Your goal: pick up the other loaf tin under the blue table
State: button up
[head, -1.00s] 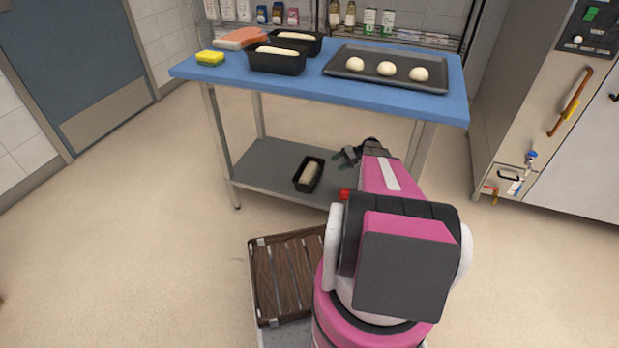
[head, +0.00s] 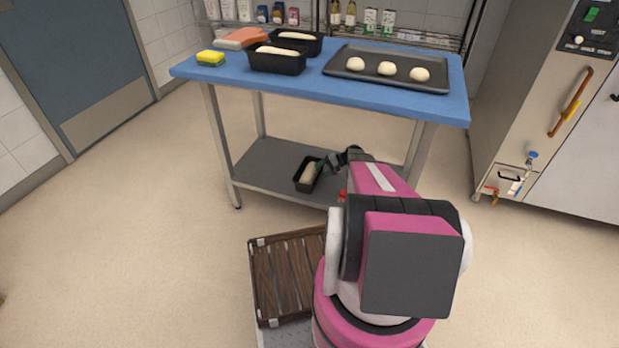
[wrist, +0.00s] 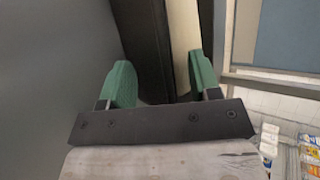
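The black loaf tin (head: 299,185) with pale dough in it stands on the grey lower shelf under the blue table. My gripper (head: 322,164) is at the right side of this tin. In the wrist view, my gripper (wrist: 161,80) has its two green fingers apart. The tin's dark side wall (wrist: 150,45) shows between them. The left finger is on the outer side of that wall, and the right finger is over the dough (wrist: 184,35). I cannot tell whether either finger touches the tin. The tin's right side is partly hidden by my gripper.
The blue table (head: 330,90) holds two more loaf tins (head: 277,62), a tray (head: 345,77) with three dough balls, and a sponge (head: 210,58). The lower shelf (head: 262,160) is bare to the left. A slatted wooden crate (head: 285,275) stands in front, beside my base.

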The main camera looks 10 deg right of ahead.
grip_shut()
jog(key=shift+r, duration=0.2)
